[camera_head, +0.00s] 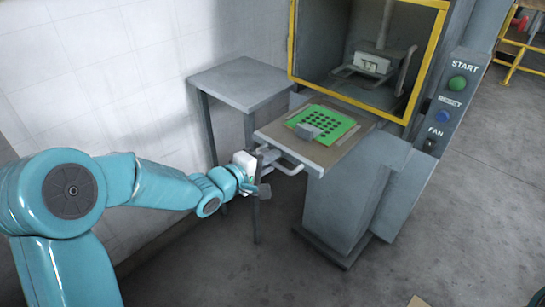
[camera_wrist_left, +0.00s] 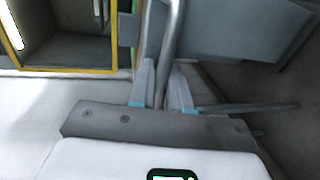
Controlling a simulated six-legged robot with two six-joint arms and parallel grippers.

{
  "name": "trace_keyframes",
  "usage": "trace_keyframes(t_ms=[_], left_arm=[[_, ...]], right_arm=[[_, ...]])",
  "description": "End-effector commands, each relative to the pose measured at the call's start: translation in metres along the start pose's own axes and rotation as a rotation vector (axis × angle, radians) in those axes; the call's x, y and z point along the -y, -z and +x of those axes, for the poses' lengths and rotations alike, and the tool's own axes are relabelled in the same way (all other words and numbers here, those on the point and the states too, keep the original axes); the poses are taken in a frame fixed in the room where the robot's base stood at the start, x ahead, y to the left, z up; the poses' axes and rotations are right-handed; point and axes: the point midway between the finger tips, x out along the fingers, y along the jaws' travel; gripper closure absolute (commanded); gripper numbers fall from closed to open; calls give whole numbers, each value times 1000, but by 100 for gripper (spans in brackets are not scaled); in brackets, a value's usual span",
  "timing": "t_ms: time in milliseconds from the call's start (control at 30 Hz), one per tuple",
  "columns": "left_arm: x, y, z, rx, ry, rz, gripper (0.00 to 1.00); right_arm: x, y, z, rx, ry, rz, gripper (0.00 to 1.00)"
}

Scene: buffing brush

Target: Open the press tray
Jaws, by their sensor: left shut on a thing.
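The press tray (camera_head: 338,155) is a flat brown-topped plate standing out in front of the grey press. A green perforated sheet (camera_head: 335,121) lies on it, with a small grey block (camera_head: 308,131) at the sheet's near edge. The tray's grey bar handle (camera_head: 290,171) sticks out at its front left. My left gripper (camera_head: 264,166) is at the handle's left end, shut on it. In the left wrist view, the handle bar (camera_wrist_left: 171,40) runs between the two fingers of my left gripper (camera_wrist_left: 163,92). My right gripper is in neither view.
The press opening has a yellow frame (camera_head: 352,87) with a metal fixture (camera_head: 372,63) inside. A grey side table (camera_head: 240,82) stands left of the tray by the tiled wall. A panel with START (camera_head: 457,83), RESET and FAN controls is at the right.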

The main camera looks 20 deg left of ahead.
Motion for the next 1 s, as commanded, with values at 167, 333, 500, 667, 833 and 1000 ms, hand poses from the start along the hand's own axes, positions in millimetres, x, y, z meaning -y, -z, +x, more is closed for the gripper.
trace_keyframes(t_ms=[167,333,500,667,833,1000], left_arm=[[-2,-1,0,2,-5,1,100],[-2,-1,0,2,-5,2,100],[-2,-1,0,2,-5,2,79],[-1,0,-1,2,-5,2,71],[-1,0,-3,1,-4,1,71],[-2,1,-22,-1,-4,2,71]], right_arm=[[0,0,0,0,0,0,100],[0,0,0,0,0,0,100],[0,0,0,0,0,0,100],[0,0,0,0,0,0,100],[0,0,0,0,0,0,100],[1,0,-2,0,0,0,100]])
